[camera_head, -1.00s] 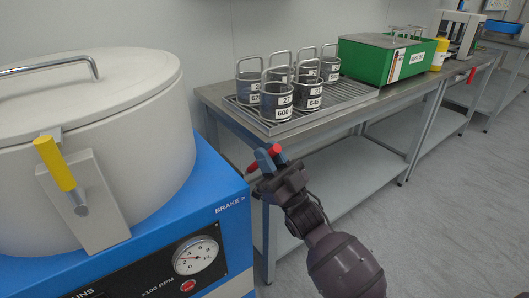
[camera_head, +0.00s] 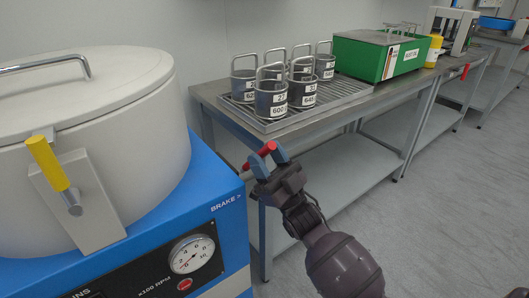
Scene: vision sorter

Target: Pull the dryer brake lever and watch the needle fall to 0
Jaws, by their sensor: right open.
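The dryer (camera_head: 95,150) is a blue base with a white drum at the left. Its brake lever (camera_head: 262,152) has a red grip on a thin grey rod and sticks out of the base's right side, near the BRAKE label (camera_head: 226,203). My right gripper (camera_head: 270,158) is open, with its blue fingers on both sides of the red grip; I cannot tell whether they touch it. The round RPM dial (camera_head: 192,254) is on the front panel. Its thin needle points to the lower left, near the low end of the scale. My left gripper is not in view.
A steel table (camera_head: 225,115) behind carries several labelled metal buckets (camera_head: 271,100) on a grate and a green box (camera_head: 378,57). A yellow-handled latch (camera_head: 48,163) is on the drum. A red button (camera_head: 184,284) is below the dial. The floor at right is clear.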

